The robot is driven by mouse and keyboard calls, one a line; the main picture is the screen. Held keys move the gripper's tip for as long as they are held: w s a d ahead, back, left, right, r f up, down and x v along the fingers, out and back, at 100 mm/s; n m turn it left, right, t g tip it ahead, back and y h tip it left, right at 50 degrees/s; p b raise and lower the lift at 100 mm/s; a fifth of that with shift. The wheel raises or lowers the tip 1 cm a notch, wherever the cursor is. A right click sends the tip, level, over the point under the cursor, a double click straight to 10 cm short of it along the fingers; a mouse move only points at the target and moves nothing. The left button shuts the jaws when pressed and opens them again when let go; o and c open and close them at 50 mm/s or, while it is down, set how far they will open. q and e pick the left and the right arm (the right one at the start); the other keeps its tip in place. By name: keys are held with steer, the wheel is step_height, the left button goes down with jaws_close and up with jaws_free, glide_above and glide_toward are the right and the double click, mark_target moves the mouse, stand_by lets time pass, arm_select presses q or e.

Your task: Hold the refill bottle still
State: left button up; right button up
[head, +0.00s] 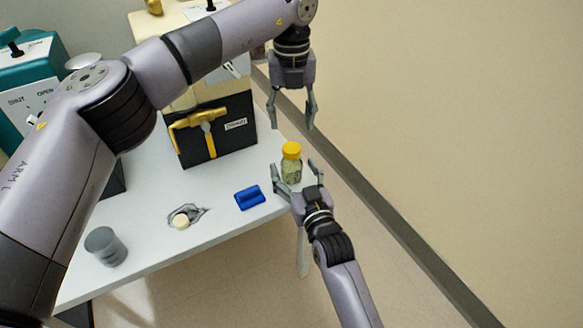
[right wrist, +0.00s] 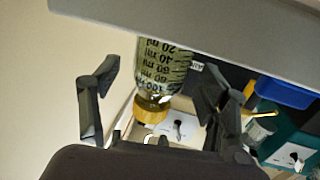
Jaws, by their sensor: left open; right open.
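The refill bottle (head: 291,168) is clear with a yellow cap and stands upright near the right end of the white table (head: 150,225). In the right wrist view the bottle (right wrist: 163,72) appears upside down, with printed ml marks, between the two fingers. My right gripper (head: 297,172) is open, its fingers spread on either side of the bottle; I see no grip on it. My left gripper (head: 291,121) is open and empty, pointing down above and beyond the bottle.
A blue block (head: 250,198), a crumpled grey piece with a cream disc (head: 181,222) and a grey cylinder (head: 105,246) lie along the table's front. A black box with a yellow handle (head: 215,130) stands behind. Floor to the right is clear.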

steer(key=shift+x, duration=1.25)
steer(key=shift+c, duration=0.3)
jaws_close()
